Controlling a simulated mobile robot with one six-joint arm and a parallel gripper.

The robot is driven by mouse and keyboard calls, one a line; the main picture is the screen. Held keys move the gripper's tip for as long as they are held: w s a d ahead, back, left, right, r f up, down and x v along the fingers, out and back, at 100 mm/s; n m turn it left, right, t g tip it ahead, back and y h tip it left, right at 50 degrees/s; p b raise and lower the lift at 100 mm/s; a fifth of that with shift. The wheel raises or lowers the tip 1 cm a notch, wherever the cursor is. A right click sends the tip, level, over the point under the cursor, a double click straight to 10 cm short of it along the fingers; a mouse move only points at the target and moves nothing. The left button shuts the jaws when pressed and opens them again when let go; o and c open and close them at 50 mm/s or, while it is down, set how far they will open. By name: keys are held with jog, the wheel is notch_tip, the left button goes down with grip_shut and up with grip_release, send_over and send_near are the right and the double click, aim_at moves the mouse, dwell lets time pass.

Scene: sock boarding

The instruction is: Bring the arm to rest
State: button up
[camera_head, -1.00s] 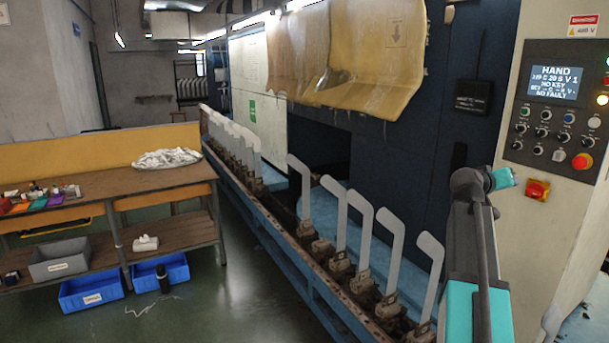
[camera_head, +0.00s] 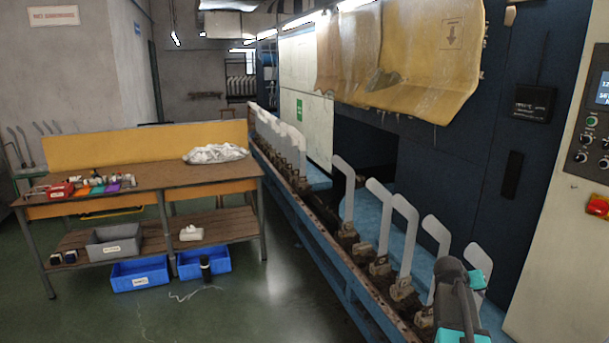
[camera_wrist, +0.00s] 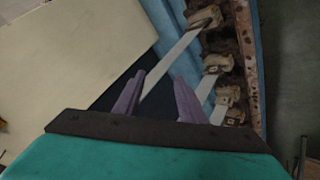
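My gripper (camera_wrist: 159,79) shows in the wrist view with its two purple fingers spread apart and nothing held between them. Pale flat sock boards (camera_wrist: 180,52) on their brown holders lie beyond the fingers, and one crosses the view behind the left finger. In the head view my arm (camera_head: 458,305) is at the lower right, in front of the nearest boards (camera_head: 438,240). Its gripper end does not show there. No sock is visible on the near boards.
The blue machine rail (camera_head: 318,262) with its row of boards runs away to the left. A workbench (camera_head: 150,180) at left bears a white cloth pile (camera_head: 215,153) and small coloured items. Blue bins (camera_head: 140,274) stand below it. The green floor between is mostly clear.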

jog(key=s+a+f+n+g+y, duration=0.1)
jog(key=s+a+f+y, duration=0.1)
jog(key=s+a+f, duration=0.6)
jog(key=s+a+f+g+y+b, duration=0.1)
jog(key=a+f+g, duration=0.1)
jog(key=a+f, duration=0.75)
jog(key=s+a+f+n+g+y, duration=0.15)
jog(key=s+a+f, duration=0.35)
jog(key=f, duration=0.8)
jog(key=s+a+f+g+y, duration=0.1)
jog(key=s+a+f, duration=0.3)
jog(key=s, duration=0.5)
jog(key=s+a+f+n+g+y, duration=0.1)
jog(key=s+a+f+g, duration=0.1)
jog(key=s+a+f, duration=0.3)
jog(key=s+a+f+g+y+b, duration=0.1)
jog(key=s+a+f, duration=0.4)
jog(key=s, duration=0.8)
jog(key=shift+s+a+f+g+y, duration=0.3)
jog(key=shift+a+g+y, duration=0.15)
jog(key=shift+a+g, duration=0.6)
